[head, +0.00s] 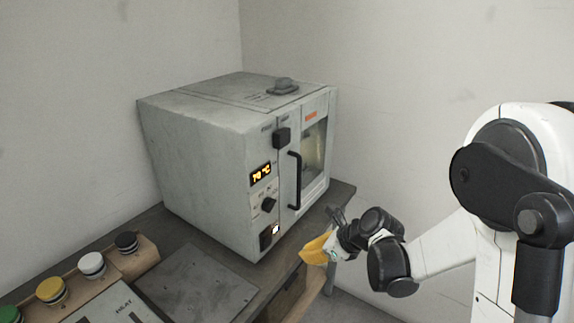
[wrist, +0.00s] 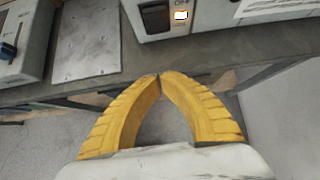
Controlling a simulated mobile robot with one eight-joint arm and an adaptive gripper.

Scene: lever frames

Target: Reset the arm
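My gripper (head: 312,251) has yellow fingers and is at the front edge of the bench, below and in front of the grey oven. In the wrist view, the fingertips of my gripper (wrist: 159,76) meet at the top with an empty gap below them. Nothing is held between them. My white arm (head: 445,243) reaches in from the right in the head view.
The grey oven (head: 200,150) stands on the dark bench (head: 335,200), its door closed and display lit. A lit switch (wrist: 181,15) shows on its front. Wooden blocks with coloured caps (head: 92,264) and a metal plate (head: 203,285) lie left. Floor is clear below.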

